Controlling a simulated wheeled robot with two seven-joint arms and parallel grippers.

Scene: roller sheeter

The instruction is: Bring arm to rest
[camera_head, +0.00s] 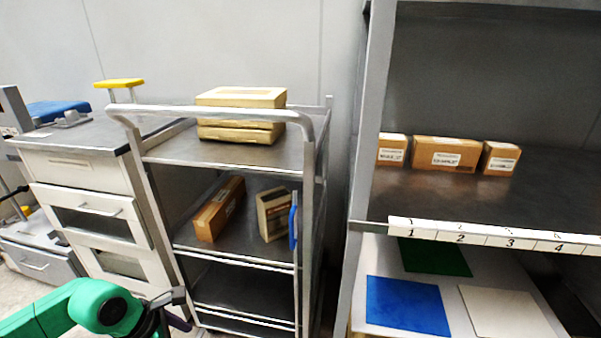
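My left arm, green with a dark wrist, reaches in from the bottom left corner. Its gripper (178,298) shows only in part, low in front of the cart's left front post. I cannot tell whether its fingers are apart, and I see nothing held in it. My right arm and gripper are out of view.
A metal cart (170,150) holds stacked tan boxes (240,97) on top and two boxes below. A shelf rack (375,120) at right holds three cartons (445,153). Coloured sheets (407,305) lie beneath. A drawer cabinet (75,170) stands left.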

